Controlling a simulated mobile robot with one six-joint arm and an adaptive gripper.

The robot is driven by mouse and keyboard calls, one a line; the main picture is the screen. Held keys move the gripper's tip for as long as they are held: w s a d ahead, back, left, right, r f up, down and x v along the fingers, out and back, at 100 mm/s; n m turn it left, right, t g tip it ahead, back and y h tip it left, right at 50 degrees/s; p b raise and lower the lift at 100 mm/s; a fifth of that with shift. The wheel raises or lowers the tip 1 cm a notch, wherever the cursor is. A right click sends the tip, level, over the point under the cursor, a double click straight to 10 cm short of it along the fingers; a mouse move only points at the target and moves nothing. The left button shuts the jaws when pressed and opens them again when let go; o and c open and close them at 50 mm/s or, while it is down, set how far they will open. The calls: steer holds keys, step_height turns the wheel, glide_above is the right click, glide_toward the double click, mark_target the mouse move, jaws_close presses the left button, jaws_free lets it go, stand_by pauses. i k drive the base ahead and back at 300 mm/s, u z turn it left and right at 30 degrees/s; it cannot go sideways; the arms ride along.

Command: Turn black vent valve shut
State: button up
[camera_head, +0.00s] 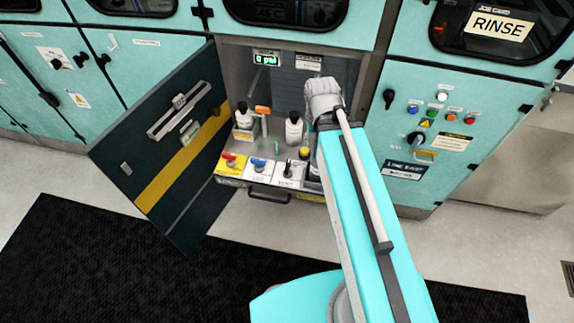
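The black vent valve (288,168) is a small dark handle on a white labelled plate at the right of a row at the front of the open cabinet's shelf. Its handle looks roughly upright in the picture, but it is too small to tell its exact angle. A red valve (230,158) on a yellow plate and a blue valve (258,163) on a white plate stand to its left. My arm reaches into the cabinet just right of the black valve. My gripper is hidden behind my own arm, so its distance from the valve cannot be told.
White bottles (294,130) stand behind the valves, one with an orange top (263,110). The dark cabinet door (150,115) hangs open at the left. A button panel (440,115) is at the right. A black mat (100,270) covers the floor in front.

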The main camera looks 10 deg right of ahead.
mark_target(287, 170)
steer(key=u, duration=0.8)
steer(key=k, duration=0.9)
steer(key=z, duration=0.75)
steer(key=i, duration=0.5)
steer(key=z, duration=0.1)
